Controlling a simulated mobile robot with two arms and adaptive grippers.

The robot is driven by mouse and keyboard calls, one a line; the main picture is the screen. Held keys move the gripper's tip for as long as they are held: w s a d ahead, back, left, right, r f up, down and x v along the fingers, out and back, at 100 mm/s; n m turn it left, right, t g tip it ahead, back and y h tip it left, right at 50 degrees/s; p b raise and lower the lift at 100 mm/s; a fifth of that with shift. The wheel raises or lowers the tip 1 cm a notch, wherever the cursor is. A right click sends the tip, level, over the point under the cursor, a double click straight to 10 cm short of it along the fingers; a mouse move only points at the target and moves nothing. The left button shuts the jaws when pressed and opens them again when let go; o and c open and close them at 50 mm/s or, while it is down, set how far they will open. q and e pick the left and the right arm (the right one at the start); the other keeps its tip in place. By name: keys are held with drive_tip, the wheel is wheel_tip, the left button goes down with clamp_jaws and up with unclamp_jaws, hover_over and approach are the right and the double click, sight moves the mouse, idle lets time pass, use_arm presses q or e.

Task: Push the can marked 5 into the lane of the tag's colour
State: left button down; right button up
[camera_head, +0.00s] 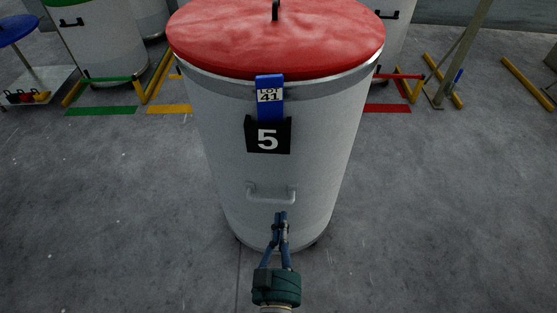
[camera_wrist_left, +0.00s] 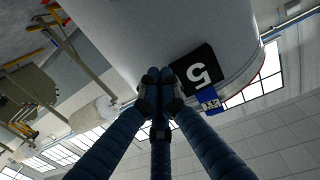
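My right gripper is out of view.
Behind the can are floor strips: green (camera_head: 100,111), yellow (camera_head: 168,109) and red (camera_head: 388,108); no blue strip shows. Yellow rails (camera_head: 158,76) flank them. Another can (camera_head: 105,42) stands back left. A slanted post (camera_head: 463,52) stands right. Near floor is clear.

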use_arm(q)
drive_tip(key=r, duration=0.2)
drive_tip(key=n+y+b, duration=0.1)
drive_tip(key=b, duration=0.3)
approach(277, 156)
drive_tip(key=s, duration=0.1)
drive_tip(key=shift+s+d, duration=0.1)
drive_tip(key=shift+w+r+p, duration=0.1)
drive_tip(key=shift+w+p, duration=1.2)
drive_tip(key=shift+w, duration=2.9)
